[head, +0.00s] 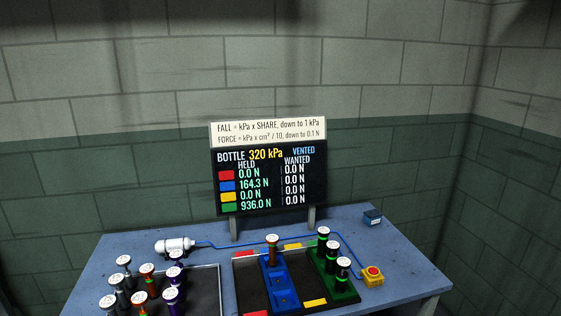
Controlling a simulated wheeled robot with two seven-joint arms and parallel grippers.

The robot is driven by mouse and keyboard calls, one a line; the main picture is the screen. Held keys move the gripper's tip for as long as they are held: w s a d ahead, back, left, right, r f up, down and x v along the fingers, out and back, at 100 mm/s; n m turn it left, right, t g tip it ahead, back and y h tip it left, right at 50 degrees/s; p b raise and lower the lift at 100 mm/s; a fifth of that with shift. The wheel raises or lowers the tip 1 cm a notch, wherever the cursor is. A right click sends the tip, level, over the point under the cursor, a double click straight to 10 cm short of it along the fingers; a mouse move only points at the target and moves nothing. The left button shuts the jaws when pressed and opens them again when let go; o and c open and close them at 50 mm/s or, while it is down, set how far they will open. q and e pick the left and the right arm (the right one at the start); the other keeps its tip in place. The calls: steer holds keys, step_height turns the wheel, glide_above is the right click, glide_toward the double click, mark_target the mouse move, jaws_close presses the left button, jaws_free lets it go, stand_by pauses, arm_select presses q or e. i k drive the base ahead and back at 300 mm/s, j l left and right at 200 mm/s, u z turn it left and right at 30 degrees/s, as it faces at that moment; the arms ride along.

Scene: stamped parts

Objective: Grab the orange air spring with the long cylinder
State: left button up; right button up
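Several white-capped air springs stand at the left of the table, in and beside a dark tray (208,290). One with an orange-red body (149,284) stands at the back middle of the group. Another with some orange (138,312) stands in front of it, cut by the lower edge. I cannot tell which has the longer cylinder. A brown-orange spring (272,257) stands upright on the blue plate (281,297). Neither of my grippers is in view.
Grey (117,282) and purple (170,296) springs crowd the orange ones. Several dark springs stand on the green plate (345,294). The table's right side is mostly clear.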

mark_target(272, 240)
steer(key=i+l, duration=0.2)
steer(key=l, duration=0.15)
steer(key=i+l, duration=0.2)
steer(key=l, duration=0.15)
steer(key=i+l, duration=0.2)
steer(key=l, duration=0.15)
